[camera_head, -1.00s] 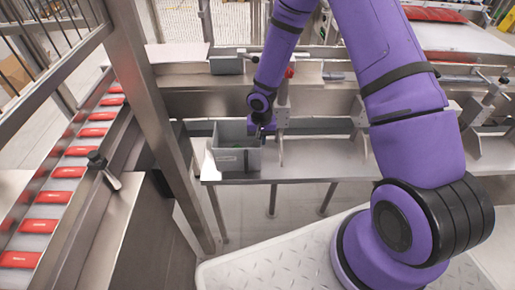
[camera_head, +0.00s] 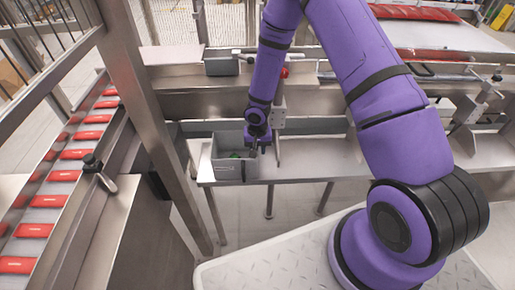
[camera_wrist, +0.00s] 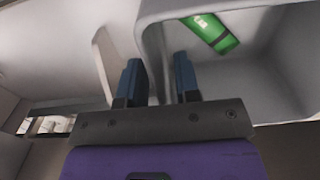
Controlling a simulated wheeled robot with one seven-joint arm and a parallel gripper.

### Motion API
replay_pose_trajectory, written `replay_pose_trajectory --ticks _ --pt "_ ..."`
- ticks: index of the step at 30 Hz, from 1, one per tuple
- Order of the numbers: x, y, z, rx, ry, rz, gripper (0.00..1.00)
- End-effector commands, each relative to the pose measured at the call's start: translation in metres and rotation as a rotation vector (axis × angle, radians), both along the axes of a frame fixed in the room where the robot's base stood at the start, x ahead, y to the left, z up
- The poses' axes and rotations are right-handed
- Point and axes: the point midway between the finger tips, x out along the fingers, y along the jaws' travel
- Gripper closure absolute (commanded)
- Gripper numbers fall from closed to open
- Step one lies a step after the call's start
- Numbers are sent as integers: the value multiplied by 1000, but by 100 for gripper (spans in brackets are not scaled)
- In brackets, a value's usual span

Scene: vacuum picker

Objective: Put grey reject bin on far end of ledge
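The grey reject bin (camera_head: 232,172) stands upright at the left end of the metal ledge (camera_head: 300,172), near its front edge. A green item (camera_wrist: 212,33) lies inside it. My gripper (camera_head: 254,151) is at the bin's right side. In the wrist view my gripper (camera_wrist: 158,80) has its two dark blue fingers apart. The rim of one wall of the bin (camera_wrist: 153,40) runs between or close to them, with the right finger over the bin side. I cannot tell whether either finger touches the wall.
An upright metal post (camera_head: 150,110) stands left of the ledge. Beyond it a conveyor (camera_head: 60,175) carries red packs. A thin upright divider (camera_head: 279,150) stands on the ledge just right of my gripper. The ledge beyond it has free room. Another grey bin (camera_head: 221,65) sits farther back.

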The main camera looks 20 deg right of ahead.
Motion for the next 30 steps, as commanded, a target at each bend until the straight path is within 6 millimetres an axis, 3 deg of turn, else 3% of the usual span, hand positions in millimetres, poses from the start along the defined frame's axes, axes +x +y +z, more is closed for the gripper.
replay_pose_trajectory --ticks 11,30 --pt "1 0 7 -1 -2 -1 70" --pt "1 -1 112 -1 -2 -2 70"
